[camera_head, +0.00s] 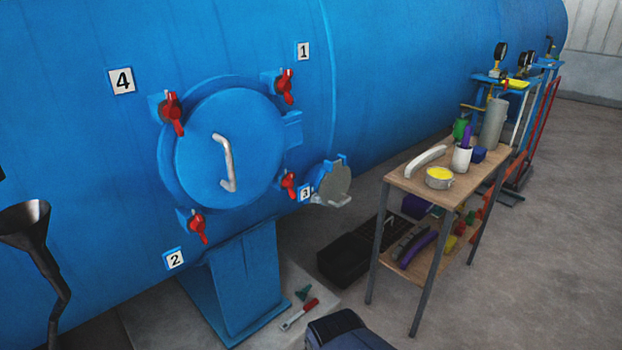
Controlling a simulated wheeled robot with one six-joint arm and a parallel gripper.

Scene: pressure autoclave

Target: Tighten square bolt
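A large blue autoclave (420,70) fills the upper view. On its side is a round blue hatch (205,165) with a grey bent handle (226,162), and the hatch looks shut. Red clamp bolts sit around its rim: one near label 1 (286,86), one near label 4 (173,113), one near label 2 (198,226) and one near label 3 (289,185). No bolt can be picked out clearly as square at this size. My gripper is not clearly seen; a dark blue-grey shape at the bottom edge may be part of me.
A wooden cart (400,188) on the right holds a yellow-filled pan (439,178), a white cup (462,158) and a grey cylinder (493,122). A small round grey port (335,184) juts out beside the hatch. A red-handled tool (299,314) lies below. A black funnel (28,222) stands left.

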